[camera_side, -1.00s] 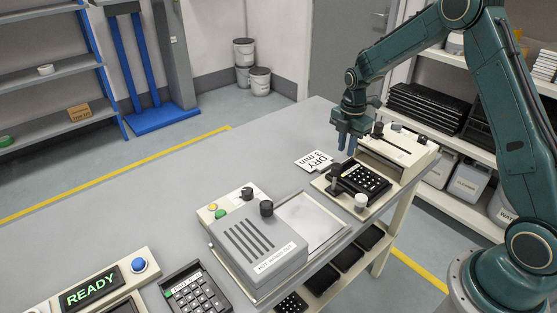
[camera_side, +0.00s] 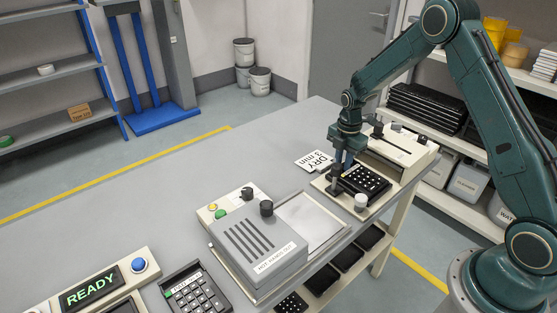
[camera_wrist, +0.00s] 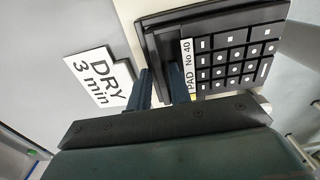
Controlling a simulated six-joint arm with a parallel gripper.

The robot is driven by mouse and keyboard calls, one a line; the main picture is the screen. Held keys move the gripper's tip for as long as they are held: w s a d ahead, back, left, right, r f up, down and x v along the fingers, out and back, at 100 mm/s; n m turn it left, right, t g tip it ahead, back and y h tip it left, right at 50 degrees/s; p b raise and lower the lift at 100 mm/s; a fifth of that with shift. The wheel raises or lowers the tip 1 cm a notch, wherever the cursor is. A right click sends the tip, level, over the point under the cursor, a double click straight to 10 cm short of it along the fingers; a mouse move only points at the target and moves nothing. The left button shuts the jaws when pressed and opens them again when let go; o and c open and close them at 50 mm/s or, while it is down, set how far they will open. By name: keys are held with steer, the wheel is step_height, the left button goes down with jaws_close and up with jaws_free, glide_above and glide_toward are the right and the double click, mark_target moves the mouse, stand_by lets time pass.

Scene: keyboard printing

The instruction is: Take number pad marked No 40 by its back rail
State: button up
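The black number pad (camera_side: 366,182) with white-marked keys lies on a cream fixture at the right end of the bench. In the wrist view its label reads PAD No 40 (camera_wrist: 189,66), and a plain black back rail (camera_wrist: 160,40) runs along its left side. My gripper (camera_side: 344,163) is low at the pad's back end. In the wrist view its two dark blue fingers (camera_wrist: 161,90) are apart, one left of the rail and one near the label side. Whether either touches the rail cannot be told.
A DRY 3 min card (camera_side: 314,160) lies left of the fixture. A cream device (camera_side: 398,150) stands behind the pad, and a white knob (camera_side: 361,202) stands in front. The grey hot press (camera_side: 258,245) is farther left. A READY display (camera_side: 90,290) and another keypad (camera_side: 195,291) are at the lower left.

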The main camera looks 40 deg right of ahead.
steer(key=shift+c, duration=0.2)
jaws_close()
steer(key=shift+r, duration=0.15)
step_height(320, 180, up, 20)
stand_by(0.9)
stand_by(0.8)
